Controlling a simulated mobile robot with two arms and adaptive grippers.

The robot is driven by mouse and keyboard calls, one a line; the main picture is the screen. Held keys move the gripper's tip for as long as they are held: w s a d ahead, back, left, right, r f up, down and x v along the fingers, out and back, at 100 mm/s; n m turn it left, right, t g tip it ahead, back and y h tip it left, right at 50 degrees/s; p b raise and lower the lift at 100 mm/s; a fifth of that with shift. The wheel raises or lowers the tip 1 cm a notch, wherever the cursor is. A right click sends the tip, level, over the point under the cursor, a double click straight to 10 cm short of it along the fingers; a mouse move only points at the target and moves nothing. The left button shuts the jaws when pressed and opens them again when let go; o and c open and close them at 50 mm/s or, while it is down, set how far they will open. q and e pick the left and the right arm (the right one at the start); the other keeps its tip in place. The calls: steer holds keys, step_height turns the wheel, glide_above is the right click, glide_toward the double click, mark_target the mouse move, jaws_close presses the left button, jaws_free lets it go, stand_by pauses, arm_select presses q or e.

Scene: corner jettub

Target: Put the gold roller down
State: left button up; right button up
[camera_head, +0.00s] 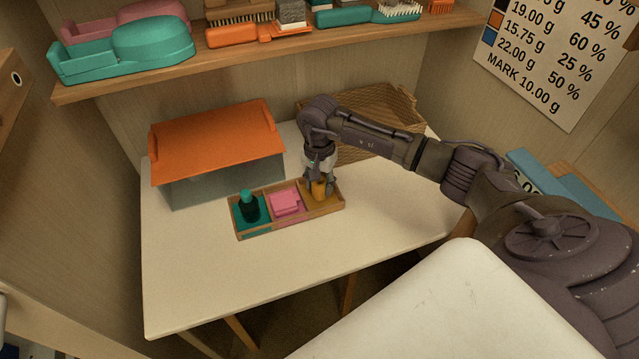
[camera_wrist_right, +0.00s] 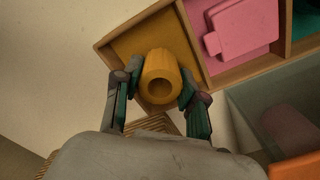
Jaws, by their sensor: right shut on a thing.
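The gold roller (camera_head: 319,189) is a short ribbed yellow cylinder with a hole in its end. It stands over the gold-floored right compartment of a wooden tray (camera_head: 291,228). My right gripper (camera_head: 318,184) is shut on the roller from above. In the right wrist view the roller (camera_wrist_right: 160,78) sits between the two fingers (camera_wrist_right: 157,90), over the gold floor (camera_wrist_right: 140,45). I cannot tell whether its lower end touches that floor. The tray's middle compartment holds a pink piece (camera_head: 286,202), and the left one holds a dark green bottle (camera_head: 249,207). My left gripper is not in view.
A clear box with an orange lid (camera_head: 215,140) stands behind the tray, with a pink thing (camera_wrist_right: 288,128) inside. A woven basket (camera_head: 385,105) is at the back right. The white table (camera_head: 270,275) is clear in front. A loaded shelf (camera_head: 270,52) hangs above.

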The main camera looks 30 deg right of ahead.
steer(key=shift+f, duration=0.15)
steer(key=o, duration=0.9)
steer(key=shift+r, duration=0.45)
step_height(320, 180, up, 12)
steer(key=shift+f+b, duration=0.25)
steer(key=shift+b, duration=0.45)
